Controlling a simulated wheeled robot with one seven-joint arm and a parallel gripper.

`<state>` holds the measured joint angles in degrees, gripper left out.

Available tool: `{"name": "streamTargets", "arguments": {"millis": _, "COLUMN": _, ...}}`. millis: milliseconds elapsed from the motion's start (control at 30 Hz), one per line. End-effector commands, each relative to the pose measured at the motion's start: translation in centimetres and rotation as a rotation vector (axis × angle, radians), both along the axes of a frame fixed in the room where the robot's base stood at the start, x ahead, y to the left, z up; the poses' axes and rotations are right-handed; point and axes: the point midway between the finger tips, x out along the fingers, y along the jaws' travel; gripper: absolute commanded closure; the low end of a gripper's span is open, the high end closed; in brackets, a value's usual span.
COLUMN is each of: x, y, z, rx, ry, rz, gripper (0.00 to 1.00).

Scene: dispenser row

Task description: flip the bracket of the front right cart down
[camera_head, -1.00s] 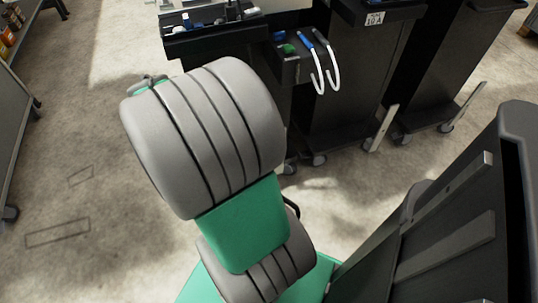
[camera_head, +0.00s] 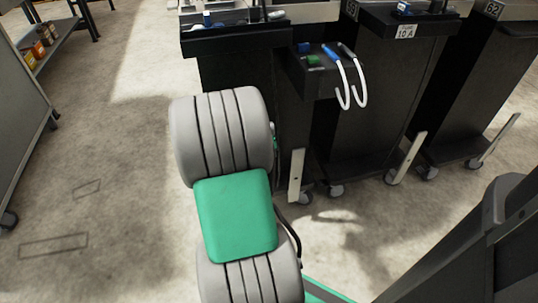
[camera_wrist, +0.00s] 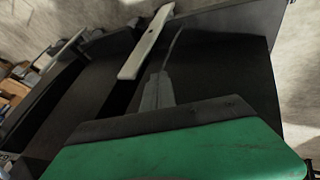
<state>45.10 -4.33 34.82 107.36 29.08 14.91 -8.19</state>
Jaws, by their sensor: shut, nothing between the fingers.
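A row of black carts stands across the head view. A pale upright bracket (camera_head: 297,176) stands at the base of the nearest cart (camera_head: 235,75). Another bracket (camera_head: 407,158) leans at the cart labelled 10 A (camera_head: 375,110), and a third (camera_head: 494,140) stands at the far right cart (camera_head: 470,80). I cannot tell which is the front right cart. In the wrist view my gripper (camera_wrist: 174,48) is shut and empty, close beside a pale bracket (camera_wrist: 146,42) in front of dark cart panels. I cannot tell whether they touch. My arm hides the gripper in the head view.
A black holder (camera_head: 325,75) with white hooked handles sticks out from the carts. A grey shelf unit (camera_head: 22,130) stands at left. The pale floor (camera_head: 120,150) between it and my arm is clear. A dark structure fills the lower right.

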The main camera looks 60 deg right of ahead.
Motion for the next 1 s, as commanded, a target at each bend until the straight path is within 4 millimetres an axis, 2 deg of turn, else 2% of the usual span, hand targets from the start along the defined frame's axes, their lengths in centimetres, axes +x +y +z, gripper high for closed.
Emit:
{"name": "streamTargets", "arguments": {"millis": 33, "x": -0.2, "y": -0.7, "z": -1.6, "rx": 0.002, "ry": 0.001, "rz": -0.003, "gripper": 1.0}}
{"name": "streamTargets", "arguments": {"millis": 200, "x": -0.4, "y": -2.9, "z": -4.5, "rx": 0.001, "ry": 0.001, "rz": -0.002, "gripper": 1.0}}
{"name": "streamTargets", "arguments": {"millis": 333, "x": -2.2, "y": -4.6, "z": -3.9, "rx": -0.002, "ry": -0.002, "rz": -0.004, "gripper": 1.0}}
{"name": "streamTargets", "arguments": {"millis": 500, "x": -3.1, "y": -5.4, "z": -3.7, "rx": 0.0, "ry": -0.001, "rz": -0.001, "gripper": 1.0}}
{"name": "streamTargets", "arguments": {"millis": 1000, "x": -2.7, "y": -5.7, "z": -3.4, "rx": 0.011, "ry": -0.013, "rz": 0.01, "gripper": 1.0}}
